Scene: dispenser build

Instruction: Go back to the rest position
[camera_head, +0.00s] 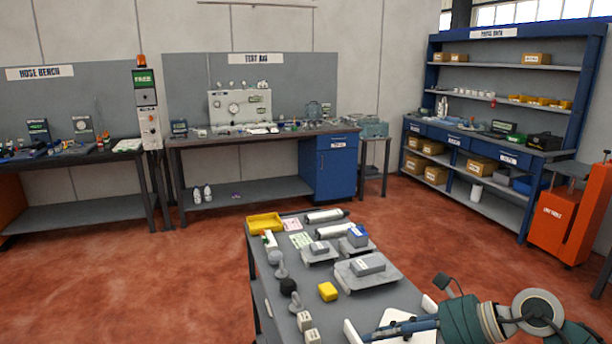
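Part of my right arm (500,322) shows at the lower right, with teal and pale metal links over the front right corner of the workbench (262,306). A thin blue and dark part reaches left from it over the bench's near end. I cannot make out two fingertips there, so I cannot tell whether the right gripper is open or shut. My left arm and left gripper are not in view.
Farther back stand a test rig bench (262,141), blue parts shelves (500,68) and an orange cabinet (562,222). Red floor is clear at left.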

